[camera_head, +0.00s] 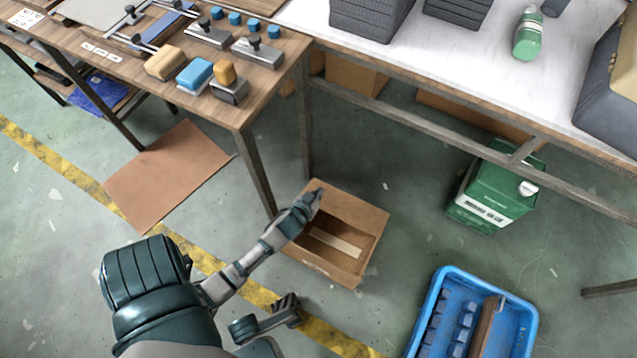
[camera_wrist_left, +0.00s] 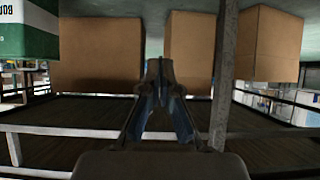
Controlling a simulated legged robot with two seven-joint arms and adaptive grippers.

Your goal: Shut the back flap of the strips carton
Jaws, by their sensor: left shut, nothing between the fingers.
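The strips carton (camera_head: 371,248) is an open brown box on the floor under the table corner. A pale strip (camera_head: 336,242) lies inside it. A tan panel (camera_head: 352,204) stands at its far side and looks like the back flap, not lying over the opening. My left gripper (camera_head: 317,194) is shut and empty at the carton's far left corner, beside this panel; I cannot tell whether they touch. In the left wrist view the fingertips (camera_wrist_left: 160,68) are together, with no carton flap clearly recognisable between them.
A wooden table (camera_head: 225,105) with blocks and clamps stands above left of the carton. A green canister (camera_head: 492,190) and a blue crate (camera_head: 533,325) stand to its right. A flat cardboard sheet (camera_head: 165,175) lies at left. Floor between carton and canister is clear.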

